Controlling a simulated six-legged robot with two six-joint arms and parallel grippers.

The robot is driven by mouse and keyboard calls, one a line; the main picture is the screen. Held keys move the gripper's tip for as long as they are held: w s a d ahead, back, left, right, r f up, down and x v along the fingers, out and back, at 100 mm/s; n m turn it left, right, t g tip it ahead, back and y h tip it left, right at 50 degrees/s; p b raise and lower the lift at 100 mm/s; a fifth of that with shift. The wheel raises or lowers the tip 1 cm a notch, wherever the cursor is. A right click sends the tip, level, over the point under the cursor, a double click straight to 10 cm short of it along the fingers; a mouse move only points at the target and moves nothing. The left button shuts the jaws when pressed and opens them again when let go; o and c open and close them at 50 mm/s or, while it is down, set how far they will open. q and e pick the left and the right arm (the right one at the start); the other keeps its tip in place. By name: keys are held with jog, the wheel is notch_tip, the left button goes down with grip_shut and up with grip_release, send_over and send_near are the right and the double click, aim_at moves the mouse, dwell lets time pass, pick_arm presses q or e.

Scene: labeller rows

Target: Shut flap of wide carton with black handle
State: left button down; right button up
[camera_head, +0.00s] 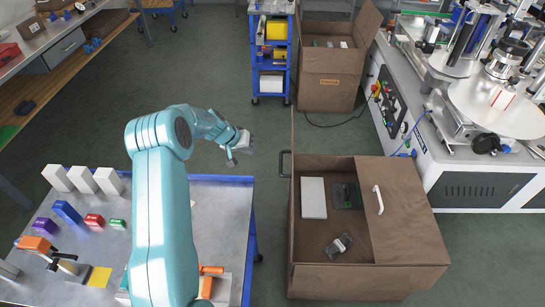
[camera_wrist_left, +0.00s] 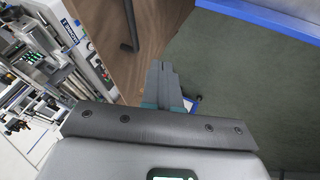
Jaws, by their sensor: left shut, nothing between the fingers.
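The wide brown carton (camera_head: 335,283) stands on the floor at the right in the head view. Its right flap (camera_head: 400,215) with a white handle lies flat over the right part of the opening. Its left flap (camera_head: 292,180) stands upright, seen nearly edge-on, with the black handle (camera_head: 284,164) on its outer left side. My left gripper (camera_head: 246,146) is shut and empty in the air, left of that flap and apart from it. In the left wrist view the shut fingers (camera_wrist_left: 162,84) are near the brown flap (camera_wrist_left: 158,35) and below the black handle (camera_wrist_left: 130,25).
The carton's open part shows a white box (camera_head: 313,198) and other small items. A metal-topped table (camera_head: 220,215) with blocks stands at left. Another open carton (camera_head: 326,92) and a blue shelf cart (camera_head: 272,55) stand behind. A labelling machine (camera_head: 470,150) is at right.

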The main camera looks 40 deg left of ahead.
pick_arm(q)
jog(key=w+d+f+p, duration=0.3)
jog(key=w+d+f, duration=0.1)
jog(key=w+f, duration=0.3)
jog(key=shift+f+p, duration=0.15)
jog(key=shift+p, duration=0.15)
jog(key=shift+s+d, duration=0.1)
jog(key=shift+s, duration=0.05)
